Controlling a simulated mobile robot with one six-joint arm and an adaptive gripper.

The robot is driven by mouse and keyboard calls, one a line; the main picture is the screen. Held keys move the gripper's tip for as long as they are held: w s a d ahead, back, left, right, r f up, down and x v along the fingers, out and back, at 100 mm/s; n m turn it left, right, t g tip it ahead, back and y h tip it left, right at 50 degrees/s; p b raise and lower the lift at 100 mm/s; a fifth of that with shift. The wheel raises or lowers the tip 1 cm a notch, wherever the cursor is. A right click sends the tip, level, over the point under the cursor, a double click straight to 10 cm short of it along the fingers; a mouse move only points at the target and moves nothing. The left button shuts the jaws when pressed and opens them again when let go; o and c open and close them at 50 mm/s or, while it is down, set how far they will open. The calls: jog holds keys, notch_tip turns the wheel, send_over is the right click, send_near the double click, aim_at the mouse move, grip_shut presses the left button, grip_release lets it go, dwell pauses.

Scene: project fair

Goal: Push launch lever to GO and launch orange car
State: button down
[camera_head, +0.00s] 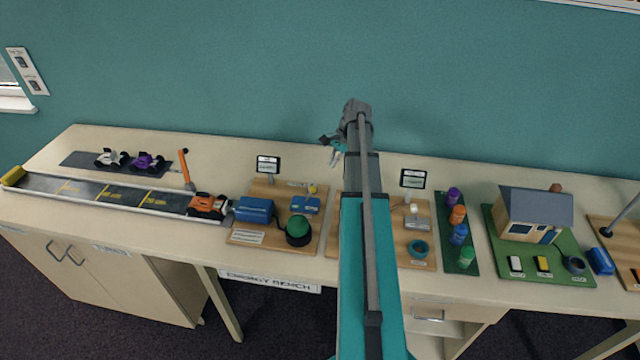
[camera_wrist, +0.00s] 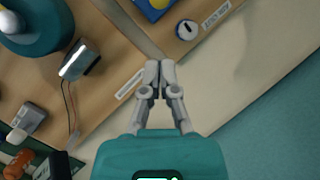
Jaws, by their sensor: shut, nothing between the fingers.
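The orange car (camera_head: 207,205) sits at the right end of the dark track (camera_head: 100,192), next to a blue block. The launch lever (camera_head: 184,168) has an orange handle and stands upright, slightly tilted, just behind the car and beside the track. Any GO marking is too small to read. My gripper (camera_head: 334,156) is above the middle of the bench, well to the right of the lever and car. In the wrist view my gripper (camera_wrist: 159,70) is shut and empty, its fingertips together over the bench top. The lever and car are not in the wrist view.
White and purple cars (camera_head: 147,161) stand behind the track. A model house (camera_head: 534,212) is at right.

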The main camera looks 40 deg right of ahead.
aim_at(310, 194)
jog(key=d, duration=0.2)
jog(key=s+d+m, duration=0.1)
jog(key=shift+d+r, duration=0.2)
jog(key=shift+d, duration=0.15)
jog(key=shift+a+f, duration=0.1)
jog(key=shift+f, duration=0.05)
jog(key=b+x, duration=0.9)
jog(key=shift+w+a+f, duration=0.1)
jog(key=shift+a+f, duration=0.05)
jog(key=shift+f, duration=0.1)
jog(key=shift+a+f, duration=0.1)
jog(key=shift+a, duration=0.2)
jog(key=shift+w+a+r, duration=0.1)
jog(key=shift+a+r, duration=0.05)
jog(key=shift+a, duration=0.4)
jog(key=shift+a+r, duration=0.2)
jog(key=shift+a, duration=0.35)
jog(key=shift+w+a+r+p, duration=0.1)
jog(key=shift+a+p, duration=0.2)
jog(key=shift+a, duration=0.4)
